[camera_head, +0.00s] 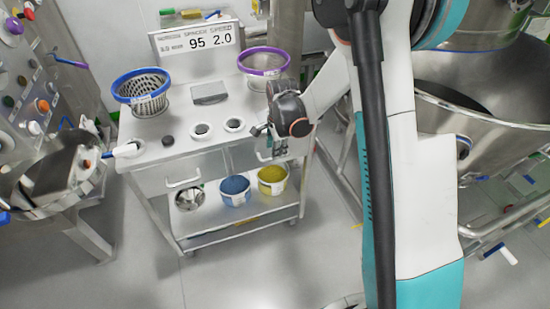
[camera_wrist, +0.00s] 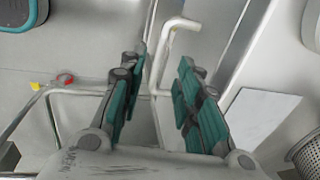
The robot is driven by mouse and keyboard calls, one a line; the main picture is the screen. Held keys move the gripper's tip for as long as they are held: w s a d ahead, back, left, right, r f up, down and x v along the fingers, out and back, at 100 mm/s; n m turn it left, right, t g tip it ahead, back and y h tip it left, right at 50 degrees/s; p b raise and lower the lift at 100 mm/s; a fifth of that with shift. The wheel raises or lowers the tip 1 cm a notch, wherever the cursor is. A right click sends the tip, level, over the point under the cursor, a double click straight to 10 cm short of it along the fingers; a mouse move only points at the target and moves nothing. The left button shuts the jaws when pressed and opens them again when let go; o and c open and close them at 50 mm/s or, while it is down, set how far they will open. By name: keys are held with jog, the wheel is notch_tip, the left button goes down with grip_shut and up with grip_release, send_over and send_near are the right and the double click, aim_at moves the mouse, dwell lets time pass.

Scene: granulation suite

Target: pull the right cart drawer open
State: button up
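The steel cart (camera_head: 190,150) stands left of my arm in the head view. Its left drawer handle (camera_head: 183,183) is in plain view; the right drawer front (camera_head: 238,158) is partly covered by my gripper (camera_head: 264,141). In the wrist view my gripper (camera_wrist: 162,98) is open, with teal-padded fingers apart. The right drawer's pale bar handle (camera_wrist: 163,52) shows between and beyond the fingers, nearer the left one. I cannot tell whether either finger touches it. The right drawer looks flush with the cart front.
Blue (camera_head: 142,90) and purple (camera_head: 264,62) rimmed baskets sit on the cart top. Blue (camera_head: 235,190) and yellow (camera_head: 272,180) tubs stand on the lower shelf. A large steel vessel (camera_head: 480,100) is at the right. The floor before the cart is clear.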

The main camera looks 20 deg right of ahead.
jog(key=shift+w+f+b, duration=0.25)
jog(key=shift+f+b, duration=0.1)
jog(key=shift+f, duration=0.8)
jog(key=shift+w+f+b, duration=0.2)
jog(key=shift+f+b, duration=0.15)
jog(key=shift+f, duration=0.8)
grip_shut()
